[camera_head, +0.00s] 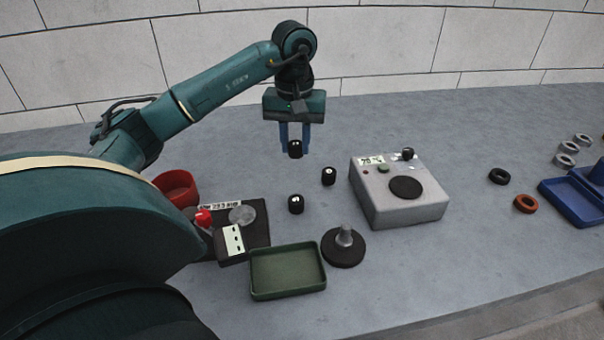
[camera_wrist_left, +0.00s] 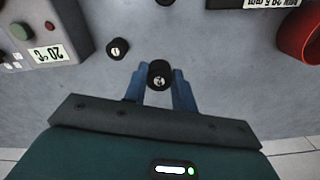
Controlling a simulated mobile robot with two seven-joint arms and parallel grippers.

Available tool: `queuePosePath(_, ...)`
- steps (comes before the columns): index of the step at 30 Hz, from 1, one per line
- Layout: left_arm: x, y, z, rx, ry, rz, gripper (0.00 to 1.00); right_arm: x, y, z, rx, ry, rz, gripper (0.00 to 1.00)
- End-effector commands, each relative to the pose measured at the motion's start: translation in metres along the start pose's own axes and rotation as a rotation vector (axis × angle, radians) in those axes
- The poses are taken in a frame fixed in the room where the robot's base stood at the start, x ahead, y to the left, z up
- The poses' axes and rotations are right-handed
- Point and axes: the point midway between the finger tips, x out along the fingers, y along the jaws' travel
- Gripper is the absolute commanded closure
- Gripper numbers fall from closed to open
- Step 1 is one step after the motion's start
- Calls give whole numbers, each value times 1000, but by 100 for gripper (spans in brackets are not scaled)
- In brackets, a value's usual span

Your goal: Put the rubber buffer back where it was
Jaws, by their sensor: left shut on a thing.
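My left gripper (camera_head: 295,145) points down over the table, left of the grey box, and its blue fingers are shut on a black rubber buffer (camera_head: 295,150). In the left wrist view the held buffer (camera_wrist_left: 160,76) sits between the blue fingertips, with a light metal spot at its centre. Two similar black buffers stand on the table: one to the right of the gripper (camera_head: 328,176), also in the left wrist view (camera_wrist_left: 117,49), and one nearer the front (camera_head: 296,204). I cannot tell from these frames whether the held buffer touches the table. My right gripper is not in view.
A grey box (camera_head: 405,212) with a dark disc on top stands to the right. In front are a green tray (camera_head: 288,295) and a round black stand (camera_head: 343,252). A red bowl (camera_head: 176,187) and a dark gauge plate (camera_head: 258,238) are at left. A blue bin (camera_head: 570,210) and rings lie far right.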

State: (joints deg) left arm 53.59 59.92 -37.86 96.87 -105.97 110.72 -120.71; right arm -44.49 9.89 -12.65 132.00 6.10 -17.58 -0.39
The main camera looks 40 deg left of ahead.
Motion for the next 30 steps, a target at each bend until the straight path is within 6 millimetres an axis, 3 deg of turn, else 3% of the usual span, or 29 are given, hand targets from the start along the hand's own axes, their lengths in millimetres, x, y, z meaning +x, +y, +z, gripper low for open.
queuePosePath(3, 22, 0, 1, 1, -3, -2, 98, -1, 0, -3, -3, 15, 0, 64)
queuePosePath(10, 40, 0, 0, 1, -2, -1, 98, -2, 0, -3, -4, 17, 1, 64)
queuePosePath(16, 68, 0, 1, 1, -2, 0, 98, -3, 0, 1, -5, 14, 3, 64)
queuePosePath(27, 73, 0, 0, 1, 1, 0, 98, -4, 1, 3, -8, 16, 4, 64)
queuePosePath(28, 72, 0, 0, 1, 1, 1, 72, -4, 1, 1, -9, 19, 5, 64)
queuePosePath(30, 71, 0, 0, 1, 1, 1, 66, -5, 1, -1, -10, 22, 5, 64)
